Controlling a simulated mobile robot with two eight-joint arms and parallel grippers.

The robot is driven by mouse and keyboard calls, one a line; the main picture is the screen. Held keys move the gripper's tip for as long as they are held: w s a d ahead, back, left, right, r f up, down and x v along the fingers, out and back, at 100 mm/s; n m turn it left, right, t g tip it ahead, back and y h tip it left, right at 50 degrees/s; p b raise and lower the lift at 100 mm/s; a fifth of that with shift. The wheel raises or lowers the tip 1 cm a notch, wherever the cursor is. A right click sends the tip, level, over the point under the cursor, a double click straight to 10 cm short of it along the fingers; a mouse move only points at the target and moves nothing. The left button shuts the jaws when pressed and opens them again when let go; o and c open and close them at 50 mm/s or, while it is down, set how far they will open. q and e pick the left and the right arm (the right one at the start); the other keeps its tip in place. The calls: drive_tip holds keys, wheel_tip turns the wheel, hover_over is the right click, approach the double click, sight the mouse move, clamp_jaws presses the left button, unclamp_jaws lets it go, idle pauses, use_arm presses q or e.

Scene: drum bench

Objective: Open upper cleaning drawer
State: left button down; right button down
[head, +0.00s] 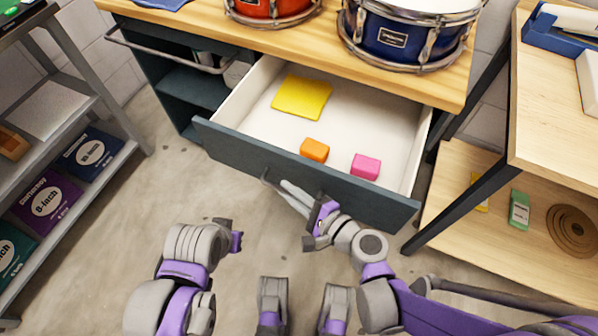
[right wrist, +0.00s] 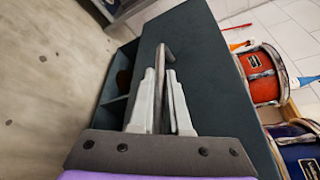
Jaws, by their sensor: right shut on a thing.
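The upper drawer (head: 222,137) of the bench is pulled well out, with a dark blue-grey front and a white inside. A yellow cloth (head: 302,97), an orange block (head: 314,150) and a pink block (head: 366,166) lie in it. My right gripper (head: 284,188) is at the drawer front. In the right wrist view its fingers (right wrist: 162,100) are shut on the dark bar handle (right wrist: 163,60) of the drawer. My left gripper (head: 236,236) is low at the front, apart from the drawer; its fingers are too unclear to judge.
A red drum (head: 270,8) and a blue drum (head: 405,35) stand on the wooden bench top (head: 210,22). A grey shelf (head: 120,155) with boxes is on the left. A wooden table (head: 555,140) stands close to the drawer's right. Floor is free left of the drawer.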

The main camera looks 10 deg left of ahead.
drive_tip(key=shift+s+a, duration=0.25)
drive_tip(key=shift+s, duration=0.7)
drive_tip(key=c, duration=0.9)
unclamp_jaws()
